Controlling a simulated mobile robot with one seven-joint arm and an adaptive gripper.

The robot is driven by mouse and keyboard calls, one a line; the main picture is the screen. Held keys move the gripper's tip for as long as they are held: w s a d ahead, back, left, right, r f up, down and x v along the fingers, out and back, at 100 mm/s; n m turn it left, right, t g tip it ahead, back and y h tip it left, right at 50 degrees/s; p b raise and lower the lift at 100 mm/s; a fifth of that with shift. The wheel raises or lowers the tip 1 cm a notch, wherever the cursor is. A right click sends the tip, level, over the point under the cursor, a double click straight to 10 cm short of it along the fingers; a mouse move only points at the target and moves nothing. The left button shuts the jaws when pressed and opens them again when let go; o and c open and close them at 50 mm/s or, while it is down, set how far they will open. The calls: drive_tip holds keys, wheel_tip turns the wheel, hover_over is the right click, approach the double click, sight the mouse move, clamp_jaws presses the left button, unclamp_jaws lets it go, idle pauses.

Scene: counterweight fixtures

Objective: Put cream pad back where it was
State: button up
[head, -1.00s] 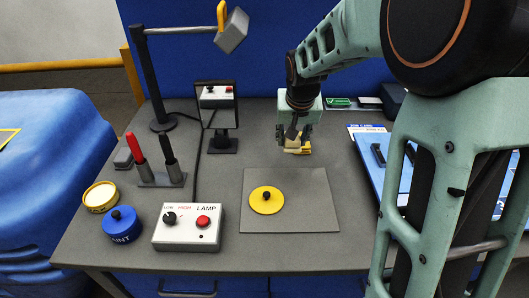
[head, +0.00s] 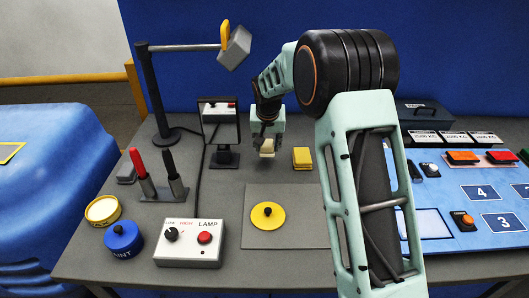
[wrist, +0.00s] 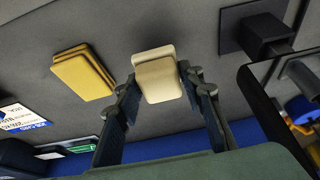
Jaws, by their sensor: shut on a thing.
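The cream pad (head: 267,146) is held between the fingers of my gripper (head: 267,143), above the back part of the grey table. In the wrist view the cream pad (wrist: 158,78) sits between the two fingertips, and my gripper (wrist: 160,90) is shut on it. A yellow pad stack (head: 302,158) lies on the table just right of the gripper, apart from the cream pad. It also shows in the wrist view (wrist: 82,74).
A mirror (head: 220,124) on a black base stands close left of the gripper. A grey mat (head: 300,235) with a yellow disc (head: 267,215) lies in front. The lamp box (head: 188,245) is front left. A blue numbered board (head: 470,190) lies at the right.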

sight(265, 161)
drive_tip(key=shift+w+a+f, duration=0.2)
drive_tip(key=shift+w+f, duration=0.2)
drive_tip(key=shift+f, duration=0.1)
drive_tip(key=shift+w+a+f, duration=0.2)
drive_tip(key=shift+w+f, duration=0.15)
drive_tip(key=shift+f, duration=1.75)
drive_tip(key=shift+f, duration=0.2)
drive_tip(key=o, duration=1.1)
drive_tip(key=shift+r, duration=0.15)
drive_tip(key=shift+r, duration=0.2)
drive_tip(key=v, duration=1.1)
drive_tip(key=shift+s+r, duration=0.2)
drive_tip(key=shift+r, duration=0.1)
